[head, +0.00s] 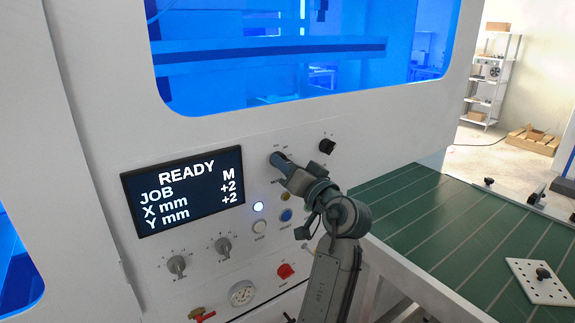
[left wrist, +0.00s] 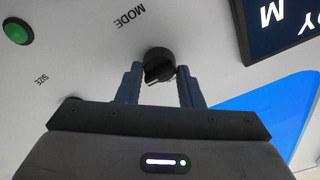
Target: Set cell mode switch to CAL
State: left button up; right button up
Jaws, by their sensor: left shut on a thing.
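The cell mode switch is a round black knob (left wrist: 158,62) on the white panel, beside the word MODE, which appears upside down in the left wrist view. My left gripper (left wrist: 159,72) has one finger on each side of the knob and is shut on it. In the head view my left gripper (head: 279,161) reaches the panel right of the display and largely hides the knob and its position labels. The knob's pointed setting cannot be read. The display (head: 183,190) reads READY, JOB M, X mm +2, Y mm +2. My right gripper is not in view.
Another black knob (head: 327,146) sits to the right of my gripper. A lit white button (head: 258,207), a blue button (head: 286,215), two grey dials and a red knob (head: 285,271) lie below. A green slatted table (head: 440,225) stands at right. A green button (left wrist: 17,31) shows in the wrist view.

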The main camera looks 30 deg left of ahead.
pick_arm(q)
jog(key=shift+r, duration=0.15)
jog(key=o, duration=0.8)
jog(key=shift+c, duration=0.2)
jog(key=shift+o, duration=0.9)
jog(key=shift+a, duration=0.15)
jog(key=shift+f, duration=0.2)
